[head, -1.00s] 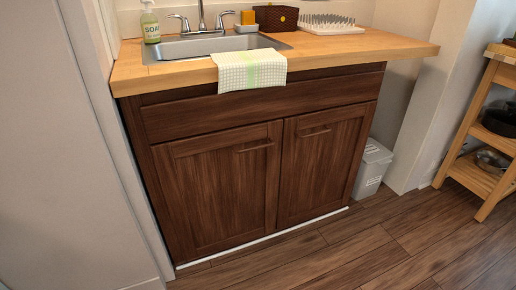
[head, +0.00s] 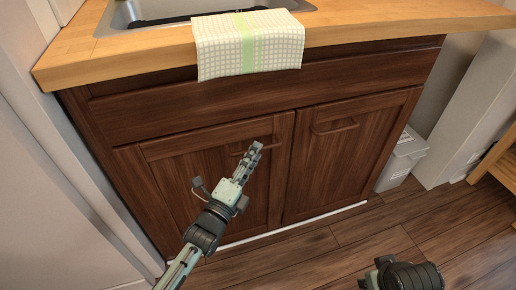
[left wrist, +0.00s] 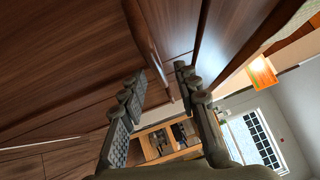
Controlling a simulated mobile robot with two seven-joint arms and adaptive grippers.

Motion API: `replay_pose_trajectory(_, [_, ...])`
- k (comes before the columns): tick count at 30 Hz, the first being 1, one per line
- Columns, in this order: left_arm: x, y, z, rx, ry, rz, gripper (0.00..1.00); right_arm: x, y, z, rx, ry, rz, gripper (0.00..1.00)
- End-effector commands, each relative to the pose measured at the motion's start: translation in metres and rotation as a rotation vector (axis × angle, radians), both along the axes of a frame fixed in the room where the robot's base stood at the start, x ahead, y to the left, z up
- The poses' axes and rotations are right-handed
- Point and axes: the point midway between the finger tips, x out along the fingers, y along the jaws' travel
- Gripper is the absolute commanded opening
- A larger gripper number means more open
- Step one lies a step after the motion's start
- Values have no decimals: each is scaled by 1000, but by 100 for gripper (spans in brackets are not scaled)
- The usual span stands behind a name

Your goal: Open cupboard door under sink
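The dark wood cupboard under the sink has a left door (head: 190,185) and a right door (head: 340,165); both look shut. The left door's bar handle (head: 237,153) is partly hidden behind my left gripper (head: 256,146). The right door's handle (head: 335,128) is clear. In the left wrist view the gripper's two fingers (left wrist: 160,80) are apart, and a handle bar (left wrist: 150,42) runs down to the gap between their tips. I cannot tell whether they touch it. A dark part of my right arm shows at the head view's bottom right; its gripper is out of view.
The wooden counter (head: 340,30) overhangs the cupboard, with a checked towel (head: 248,45) hanging over its edge by the sink (head: 160,12). A grey bin (head: 402,160) stands right of the cupboard. A wall closes in on the left. The floor (head: 330,255) in front is clear.

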Motion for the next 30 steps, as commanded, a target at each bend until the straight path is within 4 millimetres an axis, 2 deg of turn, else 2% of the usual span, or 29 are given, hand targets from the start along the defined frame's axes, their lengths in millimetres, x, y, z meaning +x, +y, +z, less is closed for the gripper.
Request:
replay_pose_trajectory(6, [19, -10, 3, -2, 0, 0, 31, 0, 0, 0, 0, 1, 0, 32])
replay_pose_trajectory(15, [21, -11, 3, -1, 2, 0, 31, 1, 0, 2, -1, -4, 0, 32])
replay_pose_trajectory(23, [21, -11, 3, -2, 2, 1, 0, 1, 0, 2, -1, -4, 0, 32])
replay_pose_trajectory(30, [21, -11, 3, -2, 2, 1, 0, 1, 0, 2, -1, -3, 0, 32])
